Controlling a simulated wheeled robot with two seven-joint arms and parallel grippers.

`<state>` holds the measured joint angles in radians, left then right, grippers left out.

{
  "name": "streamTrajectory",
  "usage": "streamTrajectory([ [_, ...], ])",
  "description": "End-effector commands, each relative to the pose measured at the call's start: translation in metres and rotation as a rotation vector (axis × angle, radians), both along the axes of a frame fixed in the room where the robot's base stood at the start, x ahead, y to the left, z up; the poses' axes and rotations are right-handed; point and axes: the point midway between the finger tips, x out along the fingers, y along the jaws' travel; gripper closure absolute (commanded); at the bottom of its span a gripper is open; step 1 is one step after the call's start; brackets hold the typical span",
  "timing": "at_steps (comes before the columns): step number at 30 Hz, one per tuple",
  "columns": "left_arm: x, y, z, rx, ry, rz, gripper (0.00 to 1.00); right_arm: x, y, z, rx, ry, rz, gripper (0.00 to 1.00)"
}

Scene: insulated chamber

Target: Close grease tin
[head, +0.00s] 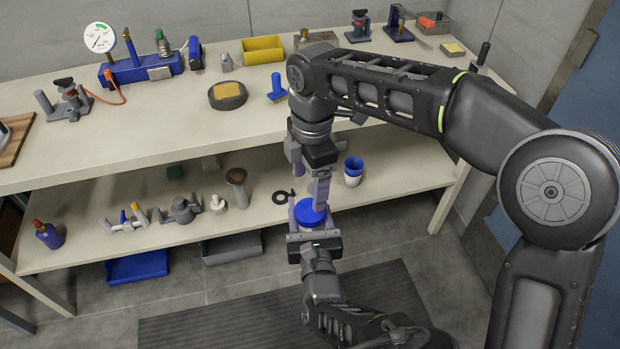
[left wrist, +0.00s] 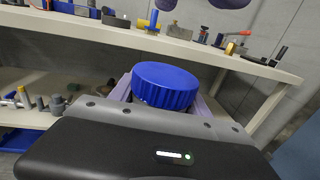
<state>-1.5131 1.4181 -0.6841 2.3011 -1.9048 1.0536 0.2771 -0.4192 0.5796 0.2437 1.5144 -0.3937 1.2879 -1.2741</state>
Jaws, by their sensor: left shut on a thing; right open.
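The grease tin has a ribbed blue lid (head: 309,212) and a pale body (head: 306,227) below it. My left gripper (head: 307,222) is shut around the tin body and holds it upright in front of the lower shelf. I cannot tell how tightly the lid is on. My right gripper (head: 309,183) is open and points down just above the lid. Its fingertips show in the left wrist view (left wrist: 198,4) at the top edge, apart from the lid.
The floor mat in front is clear.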

Motion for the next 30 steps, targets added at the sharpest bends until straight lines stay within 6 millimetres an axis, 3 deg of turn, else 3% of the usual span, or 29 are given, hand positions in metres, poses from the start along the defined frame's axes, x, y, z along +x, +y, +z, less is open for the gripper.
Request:
streamTrajectory([
  [6, 0.0001, 0.0000, 0.0005, 0.000, -0.001, 0.000, 1.00, -0.0029, 0.0027, 0.0079, -0.014, -0.025, 0.566, 0.24],
  [12, 0.0001, 0.0000, 0.0005, 0.000, -0.001, 0.000, 1.00, -0.0030, -0.0017, 0.0083, -0.028, -0.025, 0.900, 0.24],
  [18, 0.0001, 0.0000, 0.0005, 0.000, -0.001, 0.000, 1.00, -0.0033, -0.0020, 0.0082, -0.026, -0.025, 1.015, 0.24],
  [30, 0.0001, 0.0000, 0.0005, 0.000, -0.001, 0.000, 1.00, -0.0033, -0.0020, 0.0054, -0.026, -0.025, 1.018, 0.24],
])
